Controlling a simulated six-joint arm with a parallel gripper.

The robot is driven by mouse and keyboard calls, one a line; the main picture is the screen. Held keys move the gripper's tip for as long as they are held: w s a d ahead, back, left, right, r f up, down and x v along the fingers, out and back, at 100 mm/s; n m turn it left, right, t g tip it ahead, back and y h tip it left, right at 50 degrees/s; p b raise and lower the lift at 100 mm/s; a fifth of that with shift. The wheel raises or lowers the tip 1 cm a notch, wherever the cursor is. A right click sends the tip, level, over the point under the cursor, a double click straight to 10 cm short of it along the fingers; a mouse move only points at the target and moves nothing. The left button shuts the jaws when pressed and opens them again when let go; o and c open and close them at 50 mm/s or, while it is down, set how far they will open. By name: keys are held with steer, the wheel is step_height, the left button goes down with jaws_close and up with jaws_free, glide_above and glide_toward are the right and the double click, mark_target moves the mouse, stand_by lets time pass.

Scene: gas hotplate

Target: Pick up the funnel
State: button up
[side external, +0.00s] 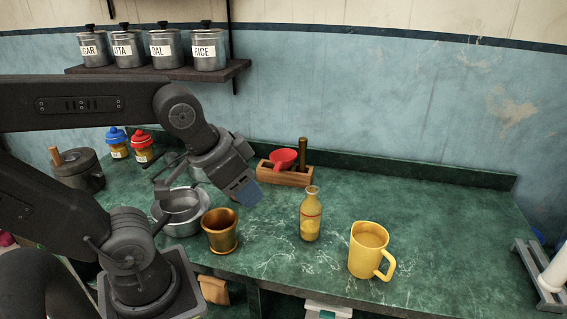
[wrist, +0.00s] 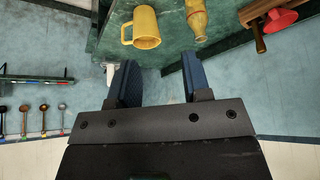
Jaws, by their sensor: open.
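The red funnel (side external: 283,159) sits in a wooden holder (side external: 287,178) at the back of the green counter, beside an upright wooden handle. In the wrist view the funnel (wrist: 281,18) is at the top right, on the holder. My gripper (side external: 246,190) is in front of and to the left of the holder, above the counter, apart from the funnel. In the wrist view my gripper (wrist: 158,82) has its two blue-padded fingers spread with nothing between them. The funnel's lower spout is partly hidden in the side view.
A brass tumbler (side external: 221,232), a glass bottle (side external: 310,216) and a yellow mug (side external: 369,249) stand toward the counter's front. A metal pot (side external: 181,211) is below my arm. A shelf (side external: 150,70) with labelled tins hangs at left.

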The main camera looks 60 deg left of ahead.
steer(key=shift+o, duration=0.5)
steer(key=n+g+y, duration=0.2)
steer(key=n, duration=0.7)
glide_above(278, 165)
steer(key=s+d, duration=0.3)
steer(key=s, duration=0.1)
step_height(278, 165, down, 9)
steer(key=x, duration=0.7)
steer(key=shift+w+a+f, duration=0.15)
steer(key=shift+a+f, duration=0.15)
steer(key=shift+a, duration=0.05)
steer(key=shift+x, duration=3.05)
steer(key=shift+a, duration=0.2)
